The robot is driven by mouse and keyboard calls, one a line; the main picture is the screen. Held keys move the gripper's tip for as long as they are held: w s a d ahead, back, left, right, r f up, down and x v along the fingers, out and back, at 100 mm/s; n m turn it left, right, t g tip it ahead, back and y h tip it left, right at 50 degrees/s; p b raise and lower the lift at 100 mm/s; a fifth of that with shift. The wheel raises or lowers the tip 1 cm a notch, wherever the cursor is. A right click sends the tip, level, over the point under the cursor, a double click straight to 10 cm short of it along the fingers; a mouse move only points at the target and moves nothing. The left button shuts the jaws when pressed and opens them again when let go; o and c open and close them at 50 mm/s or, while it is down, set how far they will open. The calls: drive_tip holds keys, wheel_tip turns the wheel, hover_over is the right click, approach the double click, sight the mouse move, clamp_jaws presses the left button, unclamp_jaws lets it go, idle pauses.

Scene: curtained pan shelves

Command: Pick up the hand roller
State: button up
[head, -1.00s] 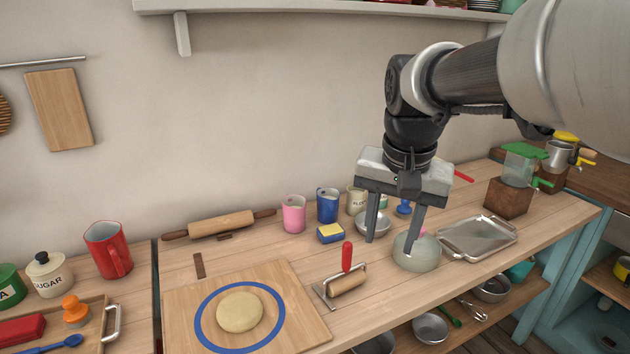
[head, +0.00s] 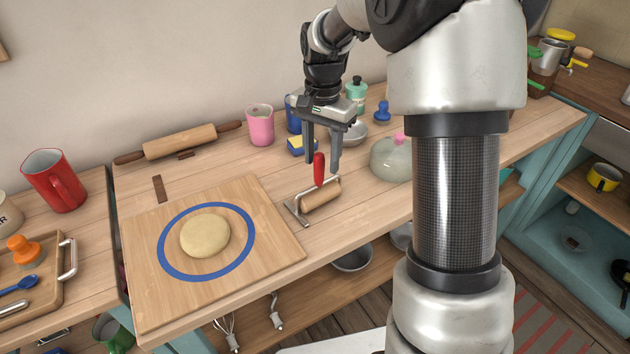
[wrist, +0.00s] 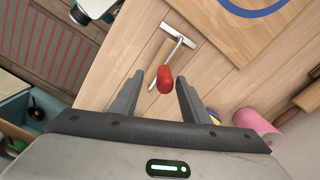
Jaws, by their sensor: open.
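The hand roller (head: 321,194) lies on the wooden counter just right of the pastry board, with a wooden cylinder, a metal frame and a red handle (head: 319,169) that points up. My gripper (head: 322,166) is open, and in the head view its fingers show on either side of the red handle. In the wrist view the red handle (wrist: 165,79) shows between the tips of my open gripper (wrist: 160,85), with the metal frame and wooden cylinder beyond. I see no finger touching the handle.
The pastry board (head: 145,290) with dough (head: 205,235) inside a blue ring is to the left. A glass dome (head: 391,160) with a pink knob stands to the right. A pink cup (head: 260,125), a yellow-blue sponge (head: 301,146) and a metal bowl (head: 355,134) stand behind.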

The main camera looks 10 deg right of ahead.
sight(317, 184)
drive_tip(key=shift+w+a+f, duration=0.1)
drive_tip(key=shift+a+f, duration=0.05)
drive_tip(key=shift+f, duration=1)
drive_tip(key=shift+w+a+f, duration=0.1)
drive_tip(key=shift+a+f, duration=0.05)
drive_tip(key=shift+f, duration=1)
drive_tip(key=shift+a+f, duration=0.15)
drive_tip(key=shift+f, duration=1)
clamp_jaws()
